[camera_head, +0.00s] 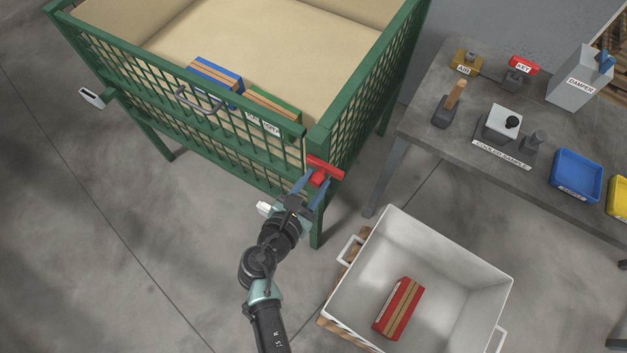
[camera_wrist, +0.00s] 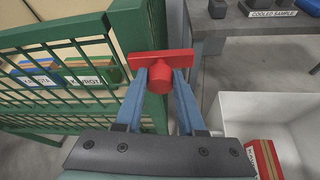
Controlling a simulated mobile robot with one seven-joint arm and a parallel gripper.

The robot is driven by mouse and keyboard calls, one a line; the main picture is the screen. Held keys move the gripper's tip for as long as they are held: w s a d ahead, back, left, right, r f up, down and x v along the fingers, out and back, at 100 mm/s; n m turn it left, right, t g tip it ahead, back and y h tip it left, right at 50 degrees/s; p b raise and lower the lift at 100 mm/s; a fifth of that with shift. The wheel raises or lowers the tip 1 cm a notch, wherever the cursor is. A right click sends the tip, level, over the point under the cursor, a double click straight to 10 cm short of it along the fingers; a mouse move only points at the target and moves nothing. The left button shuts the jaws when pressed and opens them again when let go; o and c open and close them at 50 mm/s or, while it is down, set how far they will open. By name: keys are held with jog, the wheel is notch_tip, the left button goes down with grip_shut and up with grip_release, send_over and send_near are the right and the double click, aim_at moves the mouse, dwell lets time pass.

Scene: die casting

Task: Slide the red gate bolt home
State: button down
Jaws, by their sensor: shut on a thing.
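The red gate bolt (camera_head: 325,168) sits at the near right corner post of the green mesh cage (camera_head: 318,135). In the wrist view the bolt (camera_wrist: 160,62) shows as a flat red bar with a round red knob in front. My gripper (camera_head: 316,184) is at the bolt, with its two blue fingers on either side of the knob. In the wrist view the fingers of my gripper (camera_wrist: 161,85) are shut on the knob. Whether the bolt's far end sits in a keeper is hidden.
Blue and green labelled blocks (camera_head: 215,75) are inside the cage. A white bin (camera_head: 470,245) with a red block (camera_head: 399,309) stands on the floor at right. A grey bench (camera_head: 420,120) with fixtures and trays is behind it. Floor left of my arm is clear.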

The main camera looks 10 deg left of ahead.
dwell(0.9)
jog(key=shift+w+a+b, duration=0.1)
jog(key=shift+w+a, duration=0.15)
jog(key=shift+a, duration=0.45)
jog(key=shift+w+a+b, duration=0.15)
jog(key=shift+w+a, duration=0.15)
jog(key=shift+a, duration=0.4)
jog(key=shift+w+a+b, duration=0.1)
jog(key=shift+w+a, duration=0.15)
jog(key=shift+a, duration=0.45)
jog(key=c, duration=0.5)
grip_release()
jog(key=shift+w+a, duration=0.1)
jog(key=shift+r, duration=0.1)
jog(key=v, duration=1.3)
